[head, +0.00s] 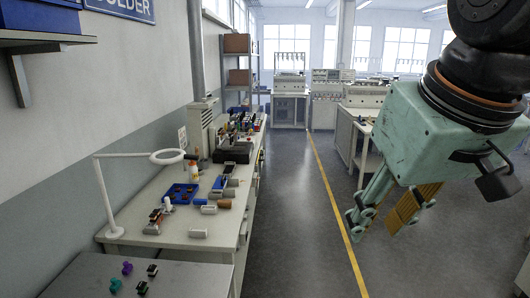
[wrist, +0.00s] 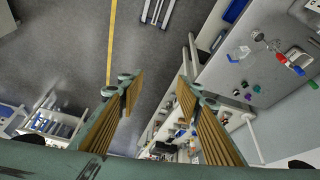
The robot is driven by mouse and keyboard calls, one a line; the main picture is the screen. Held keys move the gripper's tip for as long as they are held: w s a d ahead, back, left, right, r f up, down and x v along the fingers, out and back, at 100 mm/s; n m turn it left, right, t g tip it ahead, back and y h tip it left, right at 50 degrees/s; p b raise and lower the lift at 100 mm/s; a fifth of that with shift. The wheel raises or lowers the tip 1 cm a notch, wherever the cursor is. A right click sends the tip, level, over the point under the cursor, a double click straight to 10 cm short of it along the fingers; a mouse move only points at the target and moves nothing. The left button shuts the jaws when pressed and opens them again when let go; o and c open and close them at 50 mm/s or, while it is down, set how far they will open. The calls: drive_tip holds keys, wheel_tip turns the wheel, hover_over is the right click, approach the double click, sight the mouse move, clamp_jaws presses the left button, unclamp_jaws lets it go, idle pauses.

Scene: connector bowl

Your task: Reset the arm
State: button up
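My gripper (head: 378,222) hangs in the air at the right of the head view, over the open floor of the aisle. It is turquoise with yellow-brown ribbed finger pads and points downward. It also shows in the wrist view (wrist: 157,82), where its two fingers stand well apart with nothing between them. It touches nothing.
A long workbench (head: 180,238) runs along the left wall, with a white lamp (head: 107,195) and a blue tray (head: 181,193). A grey table (head: 195,283) in front holds small coloured connectors (head: 127,268). A yellow line (head: 337,215) marks the clear floor. Machines stand farther back.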

drive_tip(key=s+d+f, duration=0.1)
drive_tip(key=s+f, duration=0.2)
drive_tip(key=s, duration=0.3)
drive_tip(key=s+d+f+m+g, duration=0.1)
drive_tip(key=s+f, duration=0.2)
drive_tip(key=s, duration=0.4)
drive_tip(key=shift+d+f+b, duration=0.15)
drive_tip(key=shift+f+b, duration=0.2)
drive_tip(key=shift+f, duration=0.05)
drive_tip(key=shift+w, duration=0.1)
drive_tip(key=shift+c, duration=0.3)
idle(0.3)
drive_tip(key=shift+c, duration=1.3)
